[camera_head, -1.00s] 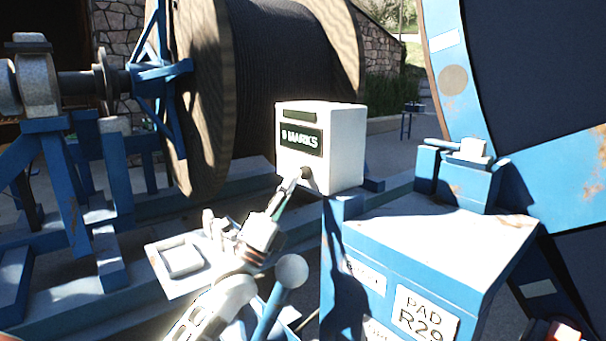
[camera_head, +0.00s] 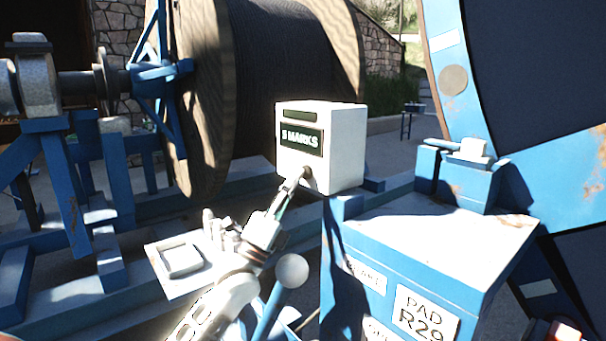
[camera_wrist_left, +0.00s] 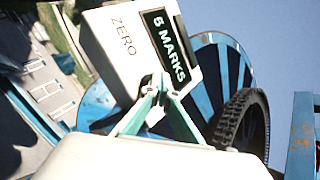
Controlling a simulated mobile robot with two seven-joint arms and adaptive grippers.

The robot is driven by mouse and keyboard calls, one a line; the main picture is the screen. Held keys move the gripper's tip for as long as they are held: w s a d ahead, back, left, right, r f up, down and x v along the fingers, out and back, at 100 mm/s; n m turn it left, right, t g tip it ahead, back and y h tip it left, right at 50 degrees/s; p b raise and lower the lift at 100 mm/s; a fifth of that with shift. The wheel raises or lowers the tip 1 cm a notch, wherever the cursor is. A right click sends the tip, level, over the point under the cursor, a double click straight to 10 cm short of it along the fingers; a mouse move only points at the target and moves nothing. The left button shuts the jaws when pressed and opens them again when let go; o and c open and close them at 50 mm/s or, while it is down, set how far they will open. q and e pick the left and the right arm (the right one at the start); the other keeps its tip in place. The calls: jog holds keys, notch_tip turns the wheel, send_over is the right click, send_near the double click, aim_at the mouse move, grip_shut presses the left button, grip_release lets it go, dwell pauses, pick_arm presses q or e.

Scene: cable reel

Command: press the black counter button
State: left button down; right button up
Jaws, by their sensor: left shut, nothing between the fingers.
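The white counter box (camera_head: 345,148) stands on a blue post in the middle of the head view. The black counter button (camera_head: 308,172) is on the lower front face, mostly covered by my fingertips. My left gripper (camera_head: 297,178) is shut and empty, its tips at the button and seemingly touching it. My right gripper is not in view.
A blue cabinet (camera_head: 430,240) labelled "PAD R29" stands just right of and below the box. A large cable reel (camera_head: 285,70) is behind. A white plate (camera_head: 180,265) and a lever with a round knob (camera_head: 292,270) are near my left arm.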

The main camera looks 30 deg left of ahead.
pick_arm(q)
jog(key=shift+w+d, duration=0.1)
jog(key=shift+w, duration=0.15)
jog(key=shift+s, duration=0.1)
dwell(0.5)
jog(key=shift+s+a+p, duration=0.3)
jog(key=shift+s+a, duration=0.05)
jog(key=shift+s, duration=0.5)
jog(key=s, duration=0.1)
jog(key=s+a, duration=0.1)
jog(key=s, duration=0.1)
jog(key=s+a+p, duration=0.1)
jog(key=shift+s, duration=0.3)
dwell(0.7)
